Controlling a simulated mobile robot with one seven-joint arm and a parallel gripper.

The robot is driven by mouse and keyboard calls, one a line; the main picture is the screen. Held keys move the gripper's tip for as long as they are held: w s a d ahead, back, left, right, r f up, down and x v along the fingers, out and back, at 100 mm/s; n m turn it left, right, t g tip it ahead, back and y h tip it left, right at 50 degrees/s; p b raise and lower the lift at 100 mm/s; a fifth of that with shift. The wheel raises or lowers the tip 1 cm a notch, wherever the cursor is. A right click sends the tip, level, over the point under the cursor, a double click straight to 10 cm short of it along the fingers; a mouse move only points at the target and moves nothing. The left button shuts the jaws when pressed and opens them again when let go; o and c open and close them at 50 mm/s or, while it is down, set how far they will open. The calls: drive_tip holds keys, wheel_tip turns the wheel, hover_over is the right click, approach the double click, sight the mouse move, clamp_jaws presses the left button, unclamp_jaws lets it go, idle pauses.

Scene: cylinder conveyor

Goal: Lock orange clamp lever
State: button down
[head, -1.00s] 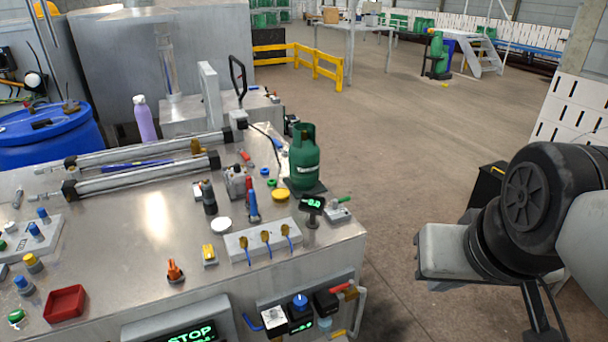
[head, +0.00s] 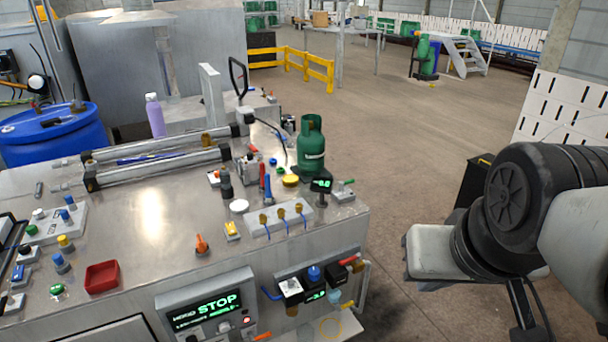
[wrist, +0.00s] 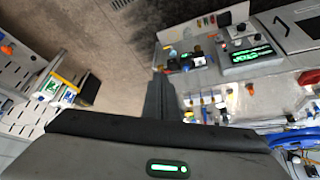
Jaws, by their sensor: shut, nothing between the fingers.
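The orange clamp lever (head: 202,245) stands on the metal bench top near its front edge, left of a small yellow-topped block. In the head view my arm is at the right, off the bench, and the fingers are not visible.
A red tray (head: 102,277) and push buttons are left of the lever. A grey row with brass valves (head: 282,216) and a green gas bottle (head: 311,145) are to its right. The STOP display (head: 207,308) and valves are on the bench front. Open floor lies right.

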drive_tip(key=shift+w, duration=0.1)
drive_tip(key=w+a+f+n+t+y+b, duration=0.15)
drive_tip(key=w+a+f+b, duration=0.3)
drive_tip(key=w+f, duration=0.65)
drive_tip(key=w+a+f+n+b, duration=0.3)
drive_tip(key=w+a+f, duration=0.3)
drive_tip(key=w+f, duration=0.45)
drive_tip(key=s+a+f+y+b, duration=0.1)
drive_tip(key=a+f, duration=0.4)
drive_tip(key=f, duration=0.6)
drive_tip(key=s+a+f+n+t+y+b, duration=0.1)
drive_tip(key=a+f, duration=0.4)
drive_tip(key=f, duration=0.6)
drive_tip(key=s+a+f+t+y+b, duration=0.1)
drive_tip(key=s+a+f+y+b, duration=0.1)
drive_tip(key=f, duration=0.9)
drive_tip(key=a+y+b, duration=0.1)
drive_tip(key=a+b, duration=0.1)
drive_tip(key=a, duration=0.1)
drive_tip(key=shift+s+a+b, duration=0.15)
drive_tip(key=shift+a+b, duration=0.25)
